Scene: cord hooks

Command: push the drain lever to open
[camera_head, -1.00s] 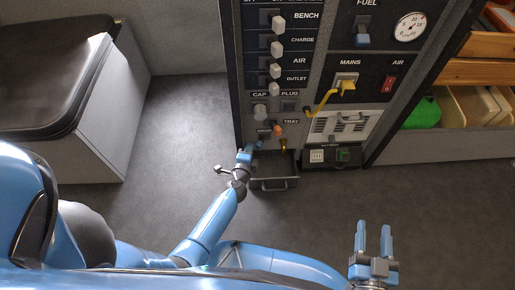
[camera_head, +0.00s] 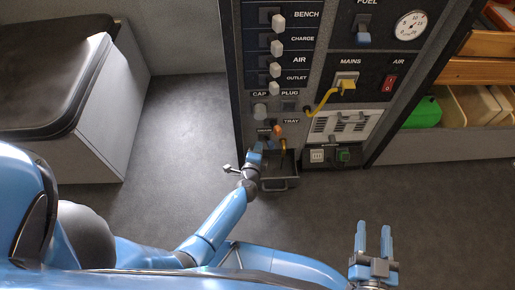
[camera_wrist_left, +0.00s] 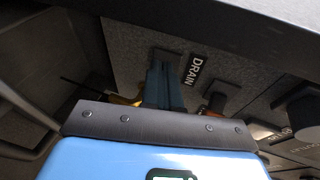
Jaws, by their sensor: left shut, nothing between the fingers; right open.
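The drain label (camera_wrist_left: 193,70) shows in the left wrist view beside a grey mounting plate (camera_wrist_left: 166,56) on the panel. My left gripper (camera_wrist_left: 163,72) is shut and empty, its blue fingers in front of that plate. The drain lever itself is hidden behind the fingers, and I cannot tell whether they touch it. In the head view my left gripper (camera_head: 260,146) is at the panel's lower left, just below the drain label (camera_head: 264,131). My right gripper (camera_head: 374,230) is open and empty over the floor at lower right.
An open tray (camera_head: 282,184) lies below. The floor at the front right is clear.

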